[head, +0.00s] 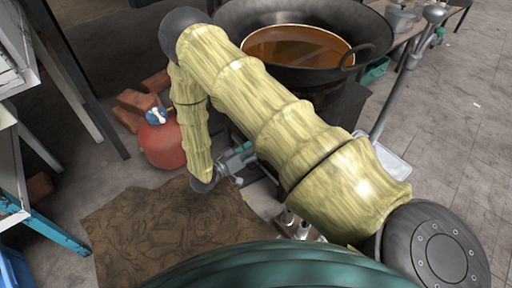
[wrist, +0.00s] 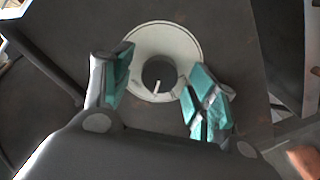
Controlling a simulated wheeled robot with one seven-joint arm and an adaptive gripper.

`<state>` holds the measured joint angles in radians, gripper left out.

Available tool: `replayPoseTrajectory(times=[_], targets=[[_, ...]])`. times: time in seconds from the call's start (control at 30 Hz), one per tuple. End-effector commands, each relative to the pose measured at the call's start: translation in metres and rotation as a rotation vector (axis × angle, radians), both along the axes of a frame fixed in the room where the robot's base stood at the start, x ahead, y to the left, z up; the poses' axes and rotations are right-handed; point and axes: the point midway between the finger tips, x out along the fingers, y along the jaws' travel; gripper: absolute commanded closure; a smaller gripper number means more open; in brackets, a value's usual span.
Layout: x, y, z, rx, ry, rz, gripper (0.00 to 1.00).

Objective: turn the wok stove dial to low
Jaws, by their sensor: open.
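The stove dial (wrist: 159,75) shows in the wrist view as a dark round knob with a white pointer line, set on a pale round plate (wrist: 187,43). The pointer line points toward the bottom of the picture, slightly left. My gripper (wrist: 163,85) is open, with one teal-padded finger on each side of the knob, apart from it. In the head view my gripper (head: 238,160) is small and partly hidden by my arm, low beside the stove. The wok (head: 365,35) holds brown liquid and sits above. The dial is hidden in the head view.
A red gas cylinder (head: 162,143) with a blue valve stands left of my arm, near bricks (head: 137,103). A brown patterned mat (head: 165,230) lies on the floor. A metal pole (head: 397,85) rises at right. The tiled floor on the right is mostly clear.

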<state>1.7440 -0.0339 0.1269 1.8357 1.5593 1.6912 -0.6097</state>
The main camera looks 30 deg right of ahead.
Motion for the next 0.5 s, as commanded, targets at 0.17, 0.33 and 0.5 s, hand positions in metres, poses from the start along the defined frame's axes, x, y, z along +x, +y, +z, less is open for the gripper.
replayPoseTrajectory(times=[0.17,0.33,0.5], targets=[[-0.001,0.026,0.0,0.001,0.0,0.002,0.42],[-0.004,0.058,0.0,0.001,0.0,0.003,0.42],[-0.007,0.087,0.0,0.001,0.0,0.003,0.42]])
